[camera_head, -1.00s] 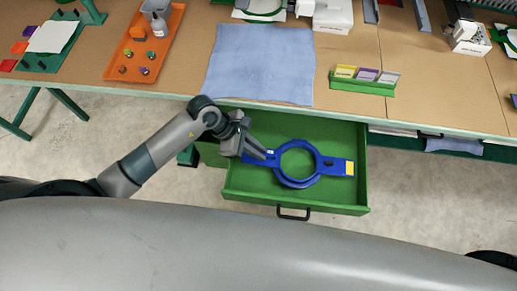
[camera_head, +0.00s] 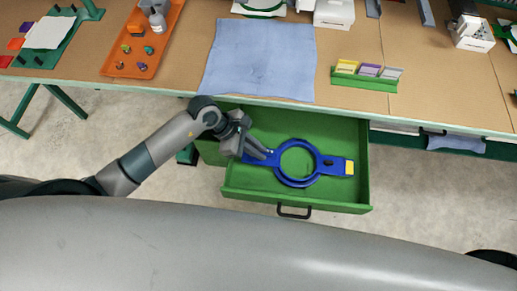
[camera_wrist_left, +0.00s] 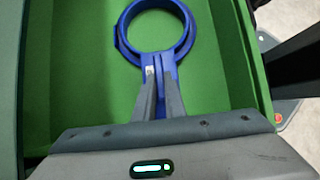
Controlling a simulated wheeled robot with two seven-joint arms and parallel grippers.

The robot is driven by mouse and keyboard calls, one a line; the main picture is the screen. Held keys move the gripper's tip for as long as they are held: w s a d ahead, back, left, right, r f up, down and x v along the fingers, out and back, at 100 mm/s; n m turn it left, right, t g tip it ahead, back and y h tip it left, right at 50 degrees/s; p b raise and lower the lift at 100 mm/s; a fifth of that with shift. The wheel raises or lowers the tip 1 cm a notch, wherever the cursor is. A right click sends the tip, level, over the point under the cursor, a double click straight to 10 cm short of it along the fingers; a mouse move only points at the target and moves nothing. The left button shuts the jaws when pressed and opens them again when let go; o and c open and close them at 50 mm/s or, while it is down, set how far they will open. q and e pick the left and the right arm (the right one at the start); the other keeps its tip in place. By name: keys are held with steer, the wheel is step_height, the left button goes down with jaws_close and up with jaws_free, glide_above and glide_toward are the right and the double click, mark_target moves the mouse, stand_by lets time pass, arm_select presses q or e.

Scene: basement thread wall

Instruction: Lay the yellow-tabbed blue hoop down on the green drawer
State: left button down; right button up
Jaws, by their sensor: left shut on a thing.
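The blue hoop (camera_head: 297,182) is a flat ring with a short arm on each side, and its right arm ends in a yellow tab (camera_head: 350,167). It is level over the floor of the open green drawer (camera_head: 245,184); I cannot tell whether it touches. My left gripper (camera_head: 264,155) is shut on the hoop's left arm, at the drawer's left part. In the left wrist view the two fingers (camera_wrist_left: 159,106) pinch that arm and the ring (camera_wrist_left: 158,62) lies beyond them. The yellow tab is out of that view. My right gripper does not show.
The workbench stands behind the drawer. On it are a blue cloth (camera_head: 260,60), a green holder with colored cards (camera_head: 364,80), and an orange tray (camera_head: 133,62) with small parts. The drawer's front wall and handle (camera_head: 293,212) face me.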

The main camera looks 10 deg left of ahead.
steer(key=shift+w, duration=0.2)
arm_select(q)
steer(key=shift+f, duration=0.15)
arm_select(e)
steer(key=shift+f, duration=0.15)
arm_select(q)
steer(key=c, duration=1.7)
jaws_free()
steer(key=shift+c, duration=0.2)
arm_select(e)
steer(key=shift+s, duration=0.1)
